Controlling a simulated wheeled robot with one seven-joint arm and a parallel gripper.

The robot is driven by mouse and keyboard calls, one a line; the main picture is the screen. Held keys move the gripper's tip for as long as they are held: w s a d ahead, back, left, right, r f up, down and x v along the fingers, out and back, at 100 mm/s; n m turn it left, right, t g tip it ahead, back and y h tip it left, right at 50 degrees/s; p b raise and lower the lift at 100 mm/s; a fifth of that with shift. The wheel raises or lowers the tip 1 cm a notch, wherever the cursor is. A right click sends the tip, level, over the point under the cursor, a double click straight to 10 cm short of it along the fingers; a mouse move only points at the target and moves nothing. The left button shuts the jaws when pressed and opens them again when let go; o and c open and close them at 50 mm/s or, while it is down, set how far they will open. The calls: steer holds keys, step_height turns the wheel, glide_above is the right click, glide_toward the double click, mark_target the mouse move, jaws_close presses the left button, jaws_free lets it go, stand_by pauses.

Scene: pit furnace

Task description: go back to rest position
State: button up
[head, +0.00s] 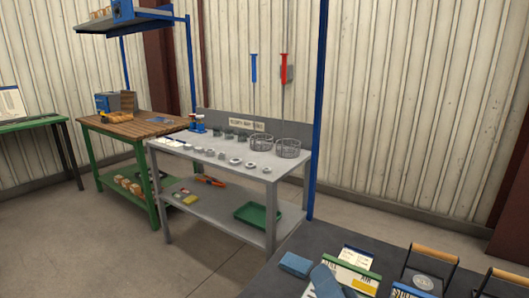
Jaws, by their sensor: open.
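My gripper and arm do not show in the head view. The task names no other object. A grey metal table (225,149) stands in the middle of the view, with a row of small grey metal parts (210,153) and two round wire baskets (288,148) on its top.
A wooden-topped bench (130,124) with green legs stands left of the grey table. A dark surface (270,270) at lower right holds blue cloth-like items (295,264) and wooden-handled carriers (435,254). A blue post (319,110) rises behind. Concrete floor (120,245) is clear at lower left.

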steer(key=s+d+f+g+h, duration=0.1)
steer(key=s+d+f+h, duration=0.15)
steer(key=s+f, duration=0.6)
steer(key=s+d+n+g, duration=0.1)
steer(key=s+d+n, duration=0.3)
steer(key=s, duration=0.7)
steer(key=s+d+f+n+g, duration=0.1)
steer(key=s+d+n, duration=0.3)
steer(key=s, duration=0.7)
steer(key=shift+s+d+f+h, duration=0.2)
steer(key=shift+d+f+h, duration=0.15)
steer(key=shift+d, duration=0.25)
